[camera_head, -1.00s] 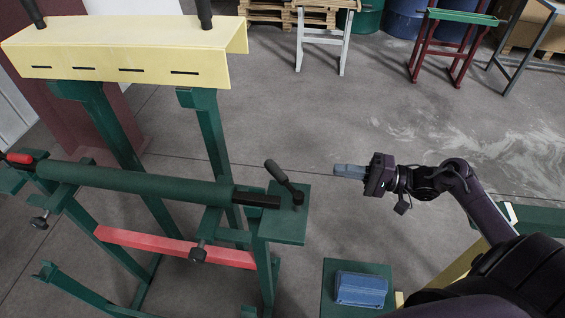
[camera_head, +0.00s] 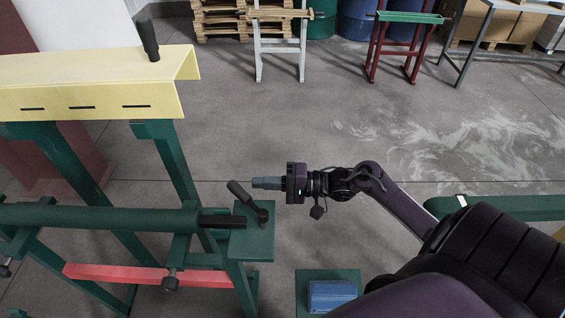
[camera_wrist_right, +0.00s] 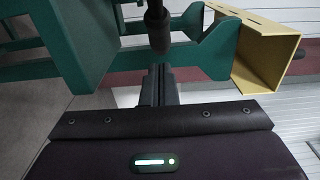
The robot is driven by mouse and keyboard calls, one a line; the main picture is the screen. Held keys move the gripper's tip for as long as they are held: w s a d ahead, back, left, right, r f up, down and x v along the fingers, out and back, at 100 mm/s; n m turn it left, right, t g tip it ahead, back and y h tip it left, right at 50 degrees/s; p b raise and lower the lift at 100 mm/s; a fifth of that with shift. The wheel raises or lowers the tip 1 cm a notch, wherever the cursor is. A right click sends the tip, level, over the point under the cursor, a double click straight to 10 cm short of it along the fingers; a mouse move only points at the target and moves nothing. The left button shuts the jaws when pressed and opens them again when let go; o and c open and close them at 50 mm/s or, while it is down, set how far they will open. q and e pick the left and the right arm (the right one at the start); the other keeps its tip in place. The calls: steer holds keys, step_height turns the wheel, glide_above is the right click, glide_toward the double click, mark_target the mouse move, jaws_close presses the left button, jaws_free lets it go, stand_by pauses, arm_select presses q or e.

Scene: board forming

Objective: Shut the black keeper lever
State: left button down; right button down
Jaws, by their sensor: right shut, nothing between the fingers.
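The black keeper lever (camera_head: 247,201) stands tilted on a green plate (camera_head: 252,241) at the right end of the green roller (camera_head: 100,217). Its grip leans up and to the left from a pivot on the plate. My right gripper (camera_head: 254,183) is shut and empty, its grey fingertips pointing left close to the top of the lever in the head view. In the right wrist view, the lever's dark grip (camera_wrist_right: 157,28) hangs just beyond the shut fingers (camera_wrist_right: 160,72). I cannot tell whether they touch. My left gripper is not in view.
A yellow bent sheet (camera_head: 90,85) with slots stands on green legs behind the roller. A red bar (camera_head: 150,275) runs below it. A blue block (camera_head: 331,295) lies on a green stand at the front. Open floor lies behind my right arm.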

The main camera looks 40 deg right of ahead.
mark_target(247, 200)
steer(key=shift+s+a+r, duration=0.1)
steer(key=shift+s+a, duration=0.1)
steer(key=shift+a, duration=0.8)
steer(key=shift+w+a+r+p, duration=0.2)
steer(key=shift+a+p, duration=0.1)
steer(key=shift+p, duration=0.65)
steer(key=shift+a+f, duration=0.1)
steer(key=shift+f, duration=0.15)
